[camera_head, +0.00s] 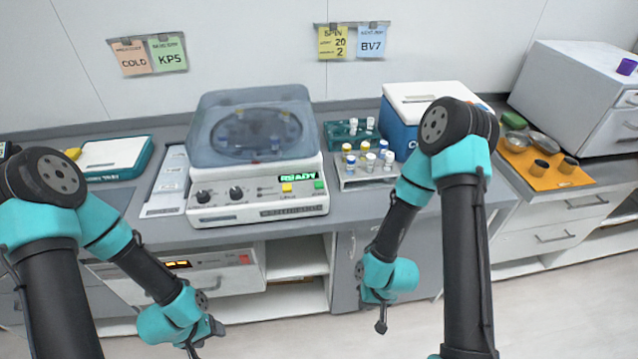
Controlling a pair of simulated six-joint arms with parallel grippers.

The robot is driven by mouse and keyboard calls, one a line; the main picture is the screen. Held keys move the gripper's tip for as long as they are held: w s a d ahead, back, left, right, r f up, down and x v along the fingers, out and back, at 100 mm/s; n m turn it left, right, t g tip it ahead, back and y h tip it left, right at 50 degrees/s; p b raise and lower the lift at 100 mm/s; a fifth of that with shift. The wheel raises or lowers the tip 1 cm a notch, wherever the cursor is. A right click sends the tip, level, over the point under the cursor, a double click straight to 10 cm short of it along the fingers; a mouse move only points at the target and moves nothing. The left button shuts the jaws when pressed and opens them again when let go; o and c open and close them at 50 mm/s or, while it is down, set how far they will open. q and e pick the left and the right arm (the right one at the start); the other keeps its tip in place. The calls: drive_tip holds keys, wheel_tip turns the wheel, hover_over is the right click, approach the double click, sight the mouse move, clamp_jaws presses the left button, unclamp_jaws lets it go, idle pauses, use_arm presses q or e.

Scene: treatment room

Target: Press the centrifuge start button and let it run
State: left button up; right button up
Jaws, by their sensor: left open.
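The centrifuge (258,212) stands on the counter at the centre left, its translucent blue lid (205,150) down over the rotor. Its display (297,177) reads READY in green. On the front panel are two black knobs, a yellow button (287,188) and a green button (319,184); which one is start is too small to read. My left gripper (198,350) is open, low in front of the counter and below the centrifuge, near the bottom edge. My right gripper (381,326) hangs in front of the counter, right of and below the centrifuge, touching nothing; its jaws show edge-on.
Racks with capped tubes (368,160) and a blue-and-white cooler (395,115) stand right of the centrifuge. An orange mat (545,182) with dishes lies farther right, beside a grey box-like machine (575,95). A white-topped teal device (112,157) is at left.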

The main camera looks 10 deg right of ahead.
clamp_jaws()
idle(0.7)
